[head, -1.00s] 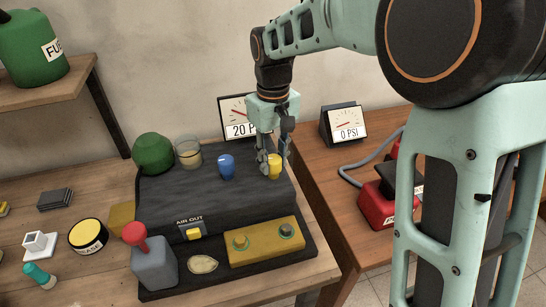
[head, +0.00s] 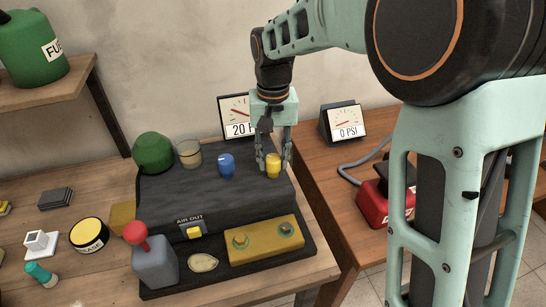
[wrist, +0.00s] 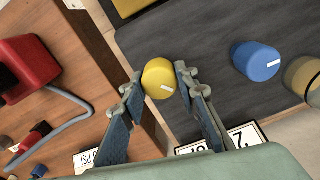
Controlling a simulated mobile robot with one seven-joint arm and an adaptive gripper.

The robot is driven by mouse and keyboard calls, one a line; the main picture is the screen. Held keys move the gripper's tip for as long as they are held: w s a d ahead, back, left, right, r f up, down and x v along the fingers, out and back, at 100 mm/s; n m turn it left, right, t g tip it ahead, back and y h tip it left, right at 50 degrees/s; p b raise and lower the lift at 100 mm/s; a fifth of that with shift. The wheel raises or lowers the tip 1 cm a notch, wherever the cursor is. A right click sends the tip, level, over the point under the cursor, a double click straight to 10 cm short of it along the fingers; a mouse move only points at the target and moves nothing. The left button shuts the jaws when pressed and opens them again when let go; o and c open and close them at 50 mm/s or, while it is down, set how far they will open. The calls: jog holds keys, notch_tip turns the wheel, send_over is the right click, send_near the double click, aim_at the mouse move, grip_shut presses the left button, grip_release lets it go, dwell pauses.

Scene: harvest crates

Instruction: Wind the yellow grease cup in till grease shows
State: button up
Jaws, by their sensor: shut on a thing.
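The yellow grease cup (head: 273,168) stands upright at the right end of the dark machine housing (head: 165,205). My gripper (head: 274,158) points down over it, with one finger on each side of the cup. In the wrist view the yellow cup (wrist: 158,80) sits between the fingertips, and a white mark shows on its side. My gripper is shut on the cup. A blue cup (head: 226,166) stands to the left on the same housing. I cannot make out any grease at the yellow cup.
A green dome (head: 153,153) and a glass jar (head: 189,153) stand at the housing's back left. A red-knobbed lever (head: 136,233) and a brass block (head: 265,240) are in front. Behind is a 20 PSI gauge (head: 233,110); a 0 PSI gauge (head: 344,122) stands right.

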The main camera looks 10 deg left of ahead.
aim_at(273, 157)
jog(key=o, duration=1.1)
jog(key=shift+o, duration=0.2)
jog(key=shift+r, duration=0.1)
notch_tip(273, 157, up, 12)
jog(key=shift+w, duration=0.1)
